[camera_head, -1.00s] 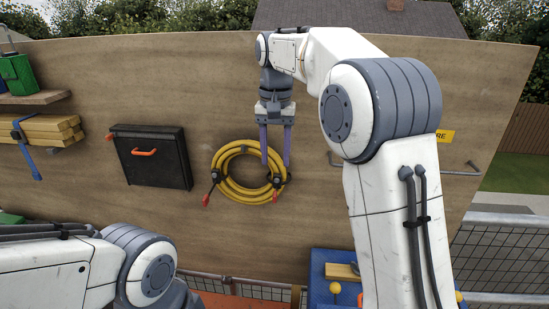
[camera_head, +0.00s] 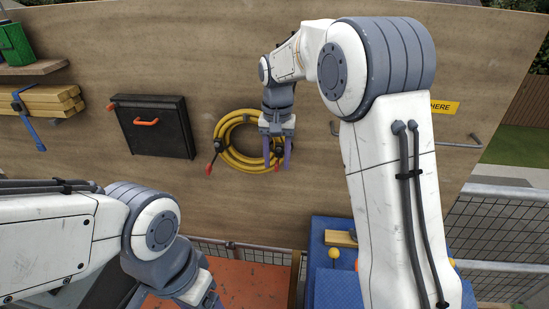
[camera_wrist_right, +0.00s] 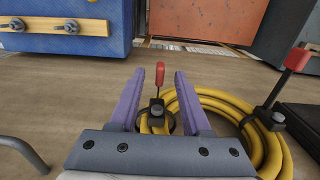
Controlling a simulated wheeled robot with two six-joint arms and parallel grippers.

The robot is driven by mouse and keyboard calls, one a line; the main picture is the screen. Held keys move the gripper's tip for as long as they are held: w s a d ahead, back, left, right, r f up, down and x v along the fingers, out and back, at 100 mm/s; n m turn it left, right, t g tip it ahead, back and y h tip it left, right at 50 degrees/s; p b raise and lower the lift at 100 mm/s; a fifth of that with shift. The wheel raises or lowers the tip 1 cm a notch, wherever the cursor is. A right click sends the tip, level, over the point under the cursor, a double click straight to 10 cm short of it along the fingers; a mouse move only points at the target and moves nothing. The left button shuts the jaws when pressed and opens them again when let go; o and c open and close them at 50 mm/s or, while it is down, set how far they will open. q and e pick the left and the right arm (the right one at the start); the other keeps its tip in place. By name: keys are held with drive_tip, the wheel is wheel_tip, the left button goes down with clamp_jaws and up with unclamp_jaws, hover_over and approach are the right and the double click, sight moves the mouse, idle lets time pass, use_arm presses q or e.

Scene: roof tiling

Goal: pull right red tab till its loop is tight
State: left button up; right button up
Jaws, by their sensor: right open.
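A coiled yellow hose (camera_head: 226,131) hangs on the wooden board, held by black straps with red tabs. The right red tab (camera_wrist_right: 160,74) shows in the right wrist view, standing up from its black buckle (camera_wrist_right: 157,108). My right gripper (camera_head: 278,160) is open, its purple fingers on either side of this tab, with gaps to both.
A black case (camera_head: 155,140) with an orange handle is left of the coil. A metal hook bar (camera_head: 455,144) is on the board at right. A blue box (camera_head: 330,285) stands below right. Bare board lies below the coil.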

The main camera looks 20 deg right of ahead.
drive_tip(key=shift+c, duration=0.3)
clamp_jaws()
drive_tip(key=shift+s+a, duration=0.1)
drive_tip(key=shift+s+a+r+b, duration=0.1)
drive_tip(key=shift+s+a+b, duration=0.3)
drive_tip(key=shift+s, duration=0.45)
drive_tip(key=shift+s+a+b, duration=0.3)
drive_tip(key=shift+s+a, duration=0.05)
drive_tip(key=shift+s, duration=0.5)
drive_tip(key=shift+o, duration=0.3)
unclamp_jaws()
